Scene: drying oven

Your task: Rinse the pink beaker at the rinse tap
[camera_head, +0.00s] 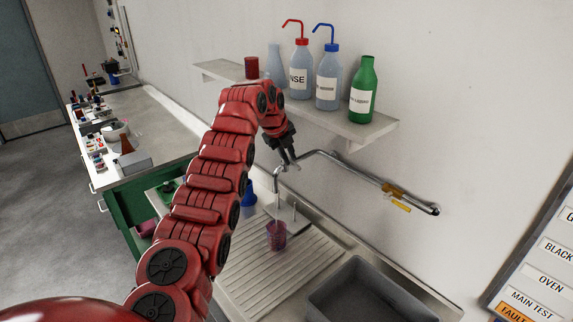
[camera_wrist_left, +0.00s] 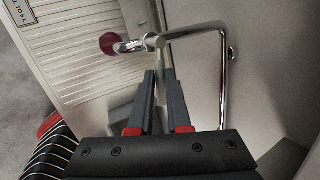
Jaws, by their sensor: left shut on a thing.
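The pink beaker (camera_head: 276,236) stands upright on the ribbed drainboard, below the down-turned spout of the rinse tap (camera_head: 330,156). A thin pale line runs from the spout down to the beaker; I cannot tell for sure whether it is water. My left gripper (camera_head: 288,162) is at the spout end of the tap's pipe, above and apart from the beaker. In the left wrist view its fingers (camera_wrist_left: 160,78) are shut on the tap's fitting (camera_wrist_left: 154,42), and the beaker (camera_wrist_left: 108,43) shows beyond it. My right gripper is out of view.
A grey sink basin (camera_head: 365,292) lies right of the drainboard (camera_head: 255,268). A wall shelf (camera_head: 370,132) holds several bottles, including a green bottle (camera_head: 363,90), and a red cup (camera_head: 252,67). A blue vessel (camera_head: 249,198) stands behind my arm. A yellow lever (camera_head: 398,205) is on the pipe.

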